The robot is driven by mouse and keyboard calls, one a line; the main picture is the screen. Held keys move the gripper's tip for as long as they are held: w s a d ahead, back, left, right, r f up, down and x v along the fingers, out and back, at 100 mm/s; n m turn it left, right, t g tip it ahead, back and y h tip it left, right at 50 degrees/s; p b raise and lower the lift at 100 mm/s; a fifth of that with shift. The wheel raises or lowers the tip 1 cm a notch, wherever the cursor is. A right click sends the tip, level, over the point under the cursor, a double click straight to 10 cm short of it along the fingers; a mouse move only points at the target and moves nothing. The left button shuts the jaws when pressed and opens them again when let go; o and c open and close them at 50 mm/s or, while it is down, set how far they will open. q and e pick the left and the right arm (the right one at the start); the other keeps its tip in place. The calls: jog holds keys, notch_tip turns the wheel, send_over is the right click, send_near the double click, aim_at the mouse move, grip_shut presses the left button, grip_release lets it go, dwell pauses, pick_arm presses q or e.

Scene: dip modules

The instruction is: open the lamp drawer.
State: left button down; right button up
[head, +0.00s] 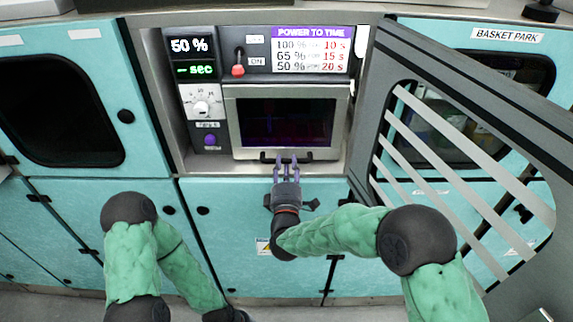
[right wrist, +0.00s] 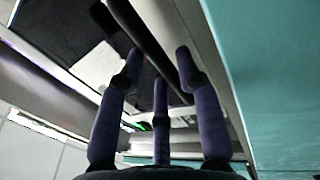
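The lamp drawer (head: 231,120) has a pale metal front with a dark window and sits in the housing at the middle of the head view. It looks shut. Its dark handle bar (head: 266,155) runs along the lower edge. My right gripper (head: 287,160) points up at this handle from below. In the right wrist view, the fingers of my right gripper (right wrist: 158,62) stand apart on both sides of the dark handle bar (right wrist: 148,35). Firm contact cannot be made out. My left arm hangs low at the left, and its gripper is out of the picture.
The panel left of the drawer carries displays, a white dial (head: 202,103) and a purple button (head: 210,139). A red-tipped switch (head: 238,70) is above. A grey slatted door (head: 482,82) stands swung open at the right, close to my right arm. Teal cabinet doors (head: 235,235) lie below.

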jog(key=shift+w+r, duration=0.1)
jog(key=shift+w, duration=0.35)
grip_shut()
